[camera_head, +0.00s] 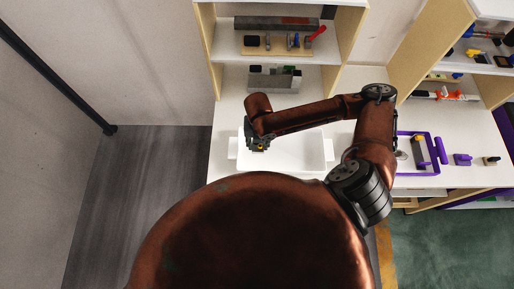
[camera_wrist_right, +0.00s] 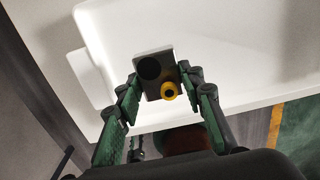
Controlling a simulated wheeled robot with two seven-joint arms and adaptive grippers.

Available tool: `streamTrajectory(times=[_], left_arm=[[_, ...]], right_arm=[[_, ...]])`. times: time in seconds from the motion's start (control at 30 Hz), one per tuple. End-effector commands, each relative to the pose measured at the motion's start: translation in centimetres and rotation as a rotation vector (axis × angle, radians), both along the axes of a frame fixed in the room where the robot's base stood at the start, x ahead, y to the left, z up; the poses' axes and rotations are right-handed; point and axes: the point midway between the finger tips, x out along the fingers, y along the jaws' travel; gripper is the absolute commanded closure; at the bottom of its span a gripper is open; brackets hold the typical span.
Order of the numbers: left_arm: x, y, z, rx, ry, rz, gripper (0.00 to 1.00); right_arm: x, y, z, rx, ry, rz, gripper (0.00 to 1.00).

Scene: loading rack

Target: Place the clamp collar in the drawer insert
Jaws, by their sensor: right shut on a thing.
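The clamp collar (camera_wrist_right: 154,86) is a small grey block with a dark round hole and a yellow knob. In the right wrist view my right gripper (camera_wrist_right: 159,79) is shut on it, a finger on each side. The drawer insert (camera_head: 300,153) is a white tray with end tabs; it also fills the upper right wrist view (camera_wrist_right: 240,55). In the head view my right gripper (camera_head: 257,144) is over the insert's left end. I cannot tell the collar's height above the insert's floor. My left gripper is not in view.
A grey bin (camera_head: 275,80) stands behind the insert, under a shelf (camera_head: 275,58) with tools on it. To the right are a purple-framed holder (camera_head: 404,145) and small purple parts (camera_head: 462,159). The white table's left edge lies close to the insert.

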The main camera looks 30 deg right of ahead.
Motion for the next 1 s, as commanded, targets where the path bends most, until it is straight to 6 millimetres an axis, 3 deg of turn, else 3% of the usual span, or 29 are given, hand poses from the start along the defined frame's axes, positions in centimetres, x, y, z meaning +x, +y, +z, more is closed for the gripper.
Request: streamTrajectory(times=[0.17,0.4,0.73,0.77,1.0], left_arm=[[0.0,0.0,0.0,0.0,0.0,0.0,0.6],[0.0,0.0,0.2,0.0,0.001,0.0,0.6],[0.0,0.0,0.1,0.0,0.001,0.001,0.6],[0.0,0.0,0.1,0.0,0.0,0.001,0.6],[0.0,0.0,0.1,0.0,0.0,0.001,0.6]], right_arm=[[0.7,0.3,-1.0,0.001,0.001,0.0,0.94],[0.6,0.2,-3.9,0.0,0.001,0.0,0.94],[0.6,0.2,-4.2,0.0,0.0,0.001,0.94],[0.6,0.2,-4.2,0.0,0.0,0.001,0.63],[0.6,0.2,-4.2,-0.001,0.001,0.001,0.47]])
